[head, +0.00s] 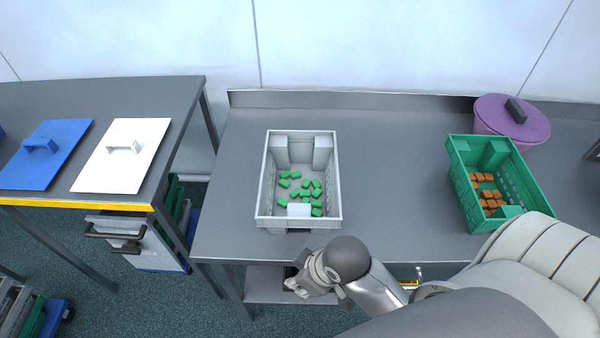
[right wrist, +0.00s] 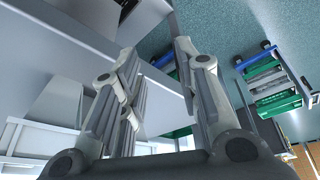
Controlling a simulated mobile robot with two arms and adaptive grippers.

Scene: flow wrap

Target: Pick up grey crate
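The grey crate (head: 328,222) stands upright on the grey metal worktop in the middle of the head view, near the front edge. Several green blocks (head: 305,193) lie inside it. My right gripper (head: 305,283) is just in front of the worktop edge, below the crate in the picture and apart from it. In the right wrist view the fingers of my right gripper (right wrist: 156,55) are spread with nothing between them. A pale shape at lower left there may be the crate; I cannot tell. My left gripper is not in view.
A green crate (head: 464,180) with orange-brown blocks (head: 486,190) stands to the right, beside a purple lidded tub (head: 510,122). The worktop (head: 395,165) between the crates is clear. A left table holds a blue lid (head: 45,160) and a white lid (head: 115,168).

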